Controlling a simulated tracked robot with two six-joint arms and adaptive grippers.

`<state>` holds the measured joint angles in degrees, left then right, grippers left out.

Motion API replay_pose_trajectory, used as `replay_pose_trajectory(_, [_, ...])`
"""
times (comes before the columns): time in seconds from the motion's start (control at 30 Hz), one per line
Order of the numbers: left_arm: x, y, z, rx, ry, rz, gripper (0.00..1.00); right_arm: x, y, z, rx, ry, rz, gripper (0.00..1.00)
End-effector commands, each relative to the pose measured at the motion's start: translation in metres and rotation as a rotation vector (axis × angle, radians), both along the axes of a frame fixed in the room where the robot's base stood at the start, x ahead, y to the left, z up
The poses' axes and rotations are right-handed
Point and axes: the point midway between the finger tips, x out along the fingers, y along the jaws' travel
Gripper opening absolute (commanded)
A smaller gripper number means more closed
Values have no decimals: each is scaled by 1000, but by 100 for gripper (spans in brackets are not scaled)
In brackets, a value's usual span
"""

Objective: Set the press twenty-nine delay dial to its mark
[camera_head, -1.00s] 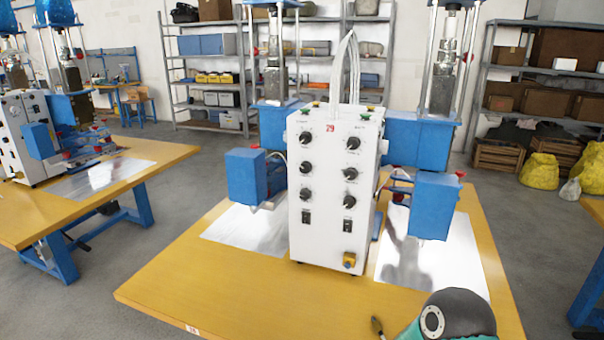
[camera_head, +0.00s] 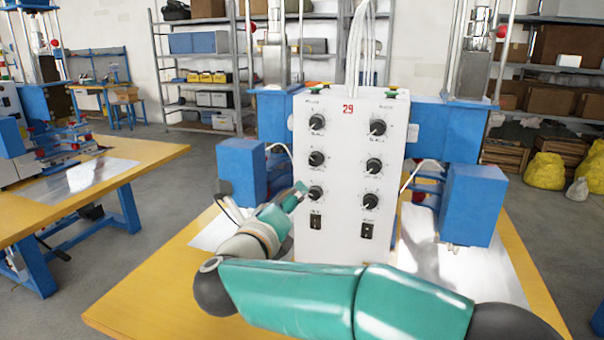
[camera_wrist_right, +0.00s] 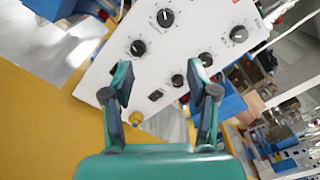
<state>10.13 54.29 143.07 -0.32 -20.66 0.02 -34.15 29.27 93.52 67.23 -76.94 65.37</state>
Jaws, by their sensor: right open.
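The press twenty-nine control box (camera_head: 345,150) is white, with a red 29 at the top and two columns of black dials. The dial labels are too small to read, so I cannot tell which is the delay dial or where its mark is. My right gripper (camera_head: 299,190) is at the lower left dial (camera_head: 316,193), by its left side; contact is unclear. In the right wrist view my right gripper (camera_wrist_right: 161,80) is open, its fingers apart, with the tilted box face (camera_wrist_right: 120,65) ahead. A small dial (camera_wrist_right: 178,80) shows between the fingers, apparently ungripped. My left gripper is out of view.
Blue press housings (camera_head: 241,172) (camera_head: 470,204) flank the box above shiny plates on the yellow table (camera_head: 130,305). My right forearm crosses low in front of the box. Another yellow table (camera_head: 110,172) stands at left.

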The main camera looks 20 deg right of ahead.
Motion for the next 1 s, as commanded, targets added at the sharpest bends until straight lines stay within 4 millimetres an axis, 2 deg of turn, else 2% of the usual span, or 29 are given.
replay_pose_trajectory(0.1, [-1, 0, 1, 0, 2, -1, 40, -1, -2, 9, 50, -30, -18, 59])
replay_pose_trajectory(0.27, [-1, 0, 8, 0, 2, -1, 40, 18, -12, 9, 47, -27, -14, 59])
replay_pose_trajectory(0.7, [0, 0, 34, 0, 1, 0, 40, 96, -60, 9, 43, -24, -7, 59])
replay_pose_trajectory(1.0, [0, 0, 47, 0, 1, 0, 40, 131, -82, 7, 43, -24, -3, 59])
